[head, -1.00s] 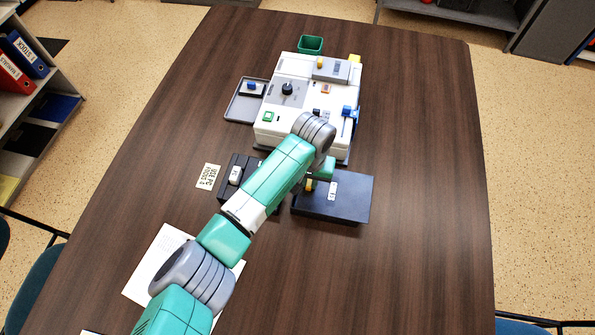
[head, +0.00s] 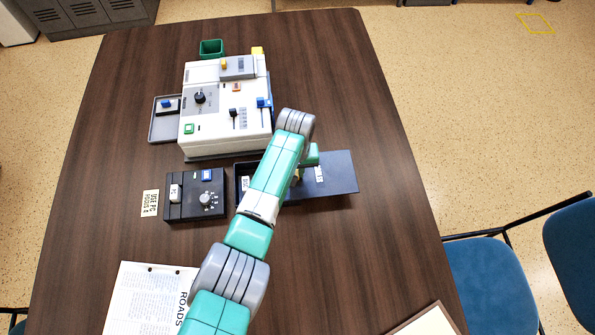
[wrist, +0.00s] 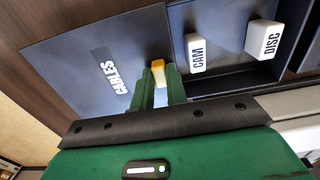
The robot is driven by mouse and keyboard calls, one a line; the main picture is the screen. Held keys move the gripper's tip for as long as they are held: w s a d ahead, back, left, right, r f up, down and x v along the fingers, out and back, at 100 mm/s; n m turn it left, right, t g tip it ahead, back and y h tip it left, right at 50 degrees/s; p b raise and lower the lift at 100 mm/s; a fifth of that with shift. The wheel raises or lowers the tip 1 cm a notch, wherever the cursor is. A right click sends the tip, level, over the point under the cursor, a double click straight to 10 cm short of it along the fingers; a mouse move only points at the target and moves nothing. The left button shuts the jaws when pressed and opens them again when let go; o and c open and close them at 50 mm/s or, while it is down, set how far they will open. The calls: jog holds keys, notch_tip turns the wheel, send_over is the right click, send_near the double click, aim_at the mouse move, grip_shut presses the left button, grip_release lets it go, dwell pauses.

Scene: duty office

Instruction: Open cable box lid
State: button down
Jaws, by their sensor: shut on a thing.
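The cable box (head: 241,187) is a dark low box on the table, just right of the control panel. Its dark blue lid (head: 338,175), labelled CABLES, is slid out to the right. The left part of the box is uncovered; in the wrist view, white blocks marked CAM (wrist: 196,55) and DISC (wrist: 264,39) show inside the box. My gripper (wrist: 161,86) is shut on the yellow lid knob (wrist: 157,68), at the lid's edge by the opening. In the head view my arm hides part of the opening and most of the knob (head: 297,175).
A white machine (head: 222,135) with knobs and levers stands behind the box. A dark control panel (head: 190,212) with a dial is to the left. A green bin (head: 211,47) and a grey tray (head: 163,128) are farther off. The table right of the lid is clear.

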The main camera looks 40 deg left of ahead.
jog(key=c, duration=1.4)
grip_release()
jog(key=shift+a, duration=0.1)
notch_tip(320, 180, up, 8)
jog(key=p, duration=0.2)
jog(key=shift+p, duration=0.35)
